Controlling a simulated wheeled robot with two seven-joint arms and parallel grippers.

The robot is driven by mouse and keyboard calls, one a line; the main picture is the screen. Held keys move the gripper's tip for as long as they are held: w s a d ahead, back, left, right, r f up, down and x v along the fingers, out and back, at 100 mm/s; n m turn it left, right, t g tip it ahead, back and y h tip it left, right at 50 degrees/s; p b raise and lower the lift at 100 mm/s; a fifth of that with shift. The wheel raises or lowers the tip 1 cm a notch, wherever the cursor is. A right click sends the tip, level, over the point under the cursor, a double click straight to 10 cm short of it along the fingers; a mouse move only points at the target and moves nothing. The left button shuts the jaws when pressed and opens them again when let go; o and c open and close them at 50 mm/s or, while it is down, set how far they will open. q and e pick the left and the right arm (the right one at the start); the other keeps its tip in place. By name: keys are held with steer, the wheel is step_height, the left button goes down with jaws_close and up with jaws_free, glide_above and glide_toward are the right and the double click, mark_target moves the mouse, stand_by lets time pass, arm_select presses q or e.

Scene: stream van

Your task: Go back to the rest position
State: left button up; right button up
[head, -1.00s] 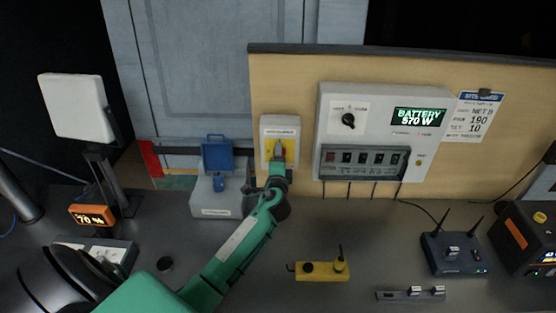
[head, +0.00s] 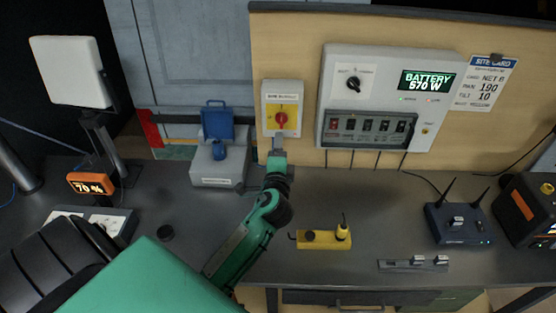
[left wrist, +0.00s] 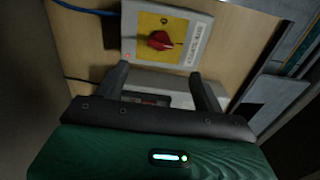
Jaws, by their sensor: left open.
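My left arm comes in from the lower left in the head view. My left gripper (head: 278,142) is just below the wall switch box (head: 268,98) with its yellow plate and red rotary knob (head: 281,119). In the left wrist view the two fingers (left wrist: 163,92) stand apart with nothing between them. The red knob (left wrist: 160,40) lies beyond the fingertips, apart from them. My right gripper is not in view.
The battery panel (head: 341,112) reading 570 W hangs right of the switch box. A grey box with an open blue lid (head: 217,170) stands left of my gripper. A yellow device (head: 318,241), a router (head: 458,225) and an orange display (head: 90,184) are on the desk.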

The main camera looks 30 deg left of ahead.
arm_select(q)
steer(key=shift+v, duration=0.85)
